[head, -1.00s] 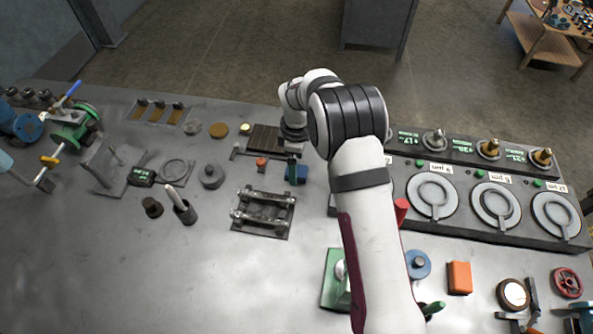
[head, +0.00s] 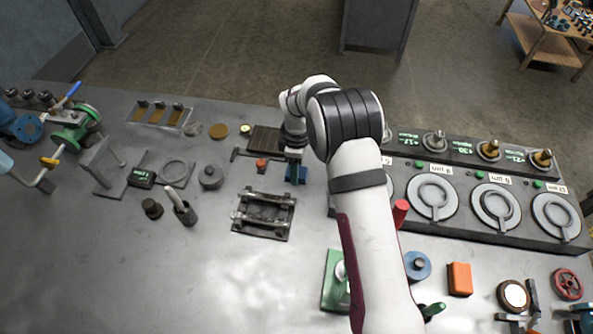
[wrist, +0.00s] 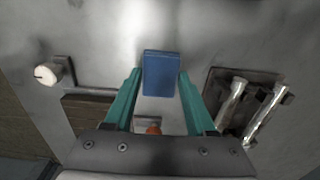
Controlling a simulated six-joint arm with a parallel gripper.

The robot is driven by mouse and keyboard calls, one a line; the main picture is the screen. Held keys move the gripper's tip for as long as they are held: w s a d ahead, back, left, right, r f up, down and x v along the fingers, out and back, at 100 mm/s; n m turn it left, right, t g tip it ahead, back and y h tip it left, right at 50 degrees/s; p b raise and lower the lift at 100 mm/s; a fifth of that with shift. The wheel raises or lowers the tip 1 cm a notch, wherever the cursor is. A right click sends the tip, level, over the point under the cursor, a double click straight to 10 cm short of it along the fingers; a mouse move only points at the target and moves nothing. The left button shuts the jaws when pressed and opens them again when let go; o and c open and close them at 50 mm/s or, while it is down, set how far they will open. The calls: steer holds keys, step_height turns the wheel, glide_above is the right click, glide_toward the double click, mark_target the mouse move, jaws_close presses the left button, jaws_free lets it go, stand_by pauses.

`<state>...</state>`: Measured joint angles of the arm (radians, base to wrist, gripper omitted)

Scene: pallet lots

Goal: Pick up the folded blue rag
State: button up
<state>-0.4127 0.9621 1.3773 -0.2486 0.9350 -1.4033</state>
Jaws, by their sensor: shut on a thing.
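The folded blue rag (wrist: 161,72) is a small flat-sided blue block in the wrist view, between the two teal fingers of my gripper (wrist: 160,84). The fingers are shut on its left and right sides. In the head view, my gripper (head: 293,170) points down at the metal bench with the blue rag (head: 301,177) at its fingertips. The fingers partly cover the rag there. I cannot tell whether it still touches the bench.
A dark plate with two metal bars (head: 263,213) lies close by, front left of the rag.

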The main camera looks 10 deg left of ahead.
steer(key=shift+r, duration=0.45)
step_height(320, 180, up, 3)
steer(key=d+r, duration=0.2)
steer(key=d, duration=0.2)
steer(key=s+d+r, duration=0.1)
steer(key=d+r, duration=0.1)
steer(key=d, duration=0.1)
steer(key=d+r, duration=0.3)
steer(key=d, duration=0.1)
steer(key=shift+s+d, duration=0.25)
steer(key=shift+d, duration=0.05)
